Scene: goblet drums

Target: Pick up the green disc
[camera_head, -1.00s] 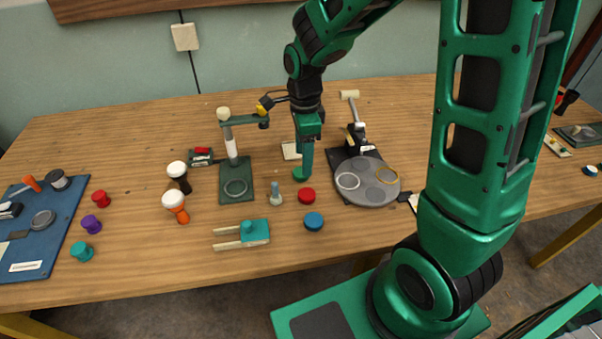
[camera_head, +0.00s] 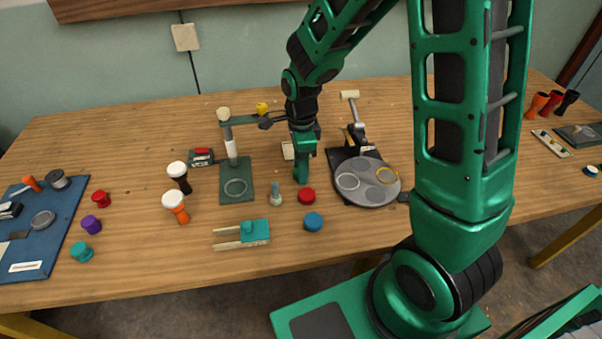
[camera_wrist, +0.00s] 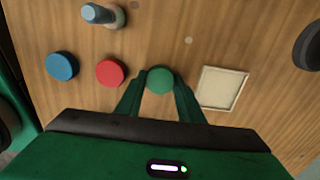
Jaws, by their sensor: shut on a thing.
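The green disc (camera_wrist: 159,80) sits between my two fingertips in the wrist view, with a finger at each side of it. My gripper (camera_wrist: 159,86) is shut on it, low over the wooden table. In the head view my gripper (camera_head: 301,176) points down behind the red disc (camera_head: 306,196), and its fingers hide most of the green disc. I cannot tell whether the disc is touching the table.
The red disc and a blue disc (camera_head: 313,221) lie close by, with a small pale-topped stamp (camera_head: 276,196). A pale square tile (camera_wrist: 222,88) lies right of the green disc in the wrist view. A grey round plate (camera_head: 367,186) stands right of my gripper, a green stand (camera_head: 236,188) left.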

